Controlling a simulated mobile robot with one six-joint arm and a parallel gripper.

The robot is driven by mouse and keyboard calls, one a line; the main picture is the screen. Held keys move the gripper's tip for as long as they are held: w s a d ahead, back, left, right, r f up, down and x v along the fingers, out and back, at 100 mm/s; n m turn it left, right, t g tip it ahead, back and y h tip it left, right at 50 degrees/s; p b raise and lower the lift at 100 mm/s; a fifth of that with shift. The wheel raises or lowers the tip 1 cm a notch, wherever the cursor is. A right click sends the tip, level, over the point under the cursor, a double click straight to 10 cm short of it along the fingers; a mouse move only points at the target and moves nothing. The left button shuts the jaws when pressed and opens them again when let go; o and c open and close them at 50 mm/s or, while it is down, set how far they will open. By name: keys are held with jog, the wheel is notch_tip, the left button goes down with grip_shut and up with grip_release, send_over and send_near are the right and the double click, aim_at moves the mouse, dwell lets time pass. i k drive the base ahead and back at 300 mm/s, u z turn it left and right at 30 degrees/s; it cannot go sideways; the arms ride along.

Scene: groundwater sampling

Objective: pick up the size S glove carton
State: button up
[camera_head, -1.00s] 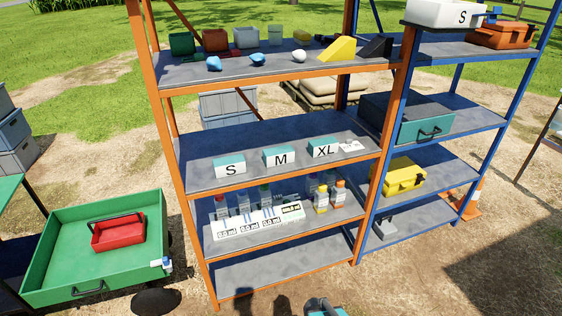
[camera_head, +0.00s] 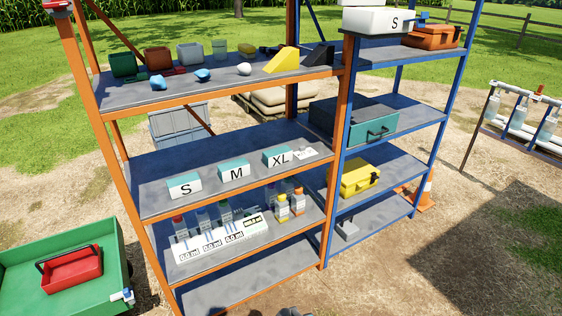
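The size S glove carton (camera_head: 184,188) stands on the middle shelf (camera_head: 150,203) of the orange rack, near its left end. It has a teal top and a white front with a black S. The M carton (camera_head: 235,170) and the XL carton (camera_head: 277,159) stand to its right in a row, with gaps between them. Nothing covers the S carton's front.
A shelf of bottles and white label trays (camera_head: 218,239) lies below the cartons. Wedges and small objects fill the shelf above. An orange upright (camera_head: 118,165) stands left of the S carton. A green cart (camera_head: 105,240) with a red basket (camera_head: 72,270) is at lower left.

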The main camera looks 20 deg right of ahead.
aim_at(189, 184)
jog(key=i, duration=0.75)
jog(key=u, duration=0.1)
jog(key=k, duration=0.2)
jog(key=u, duration=2.9)
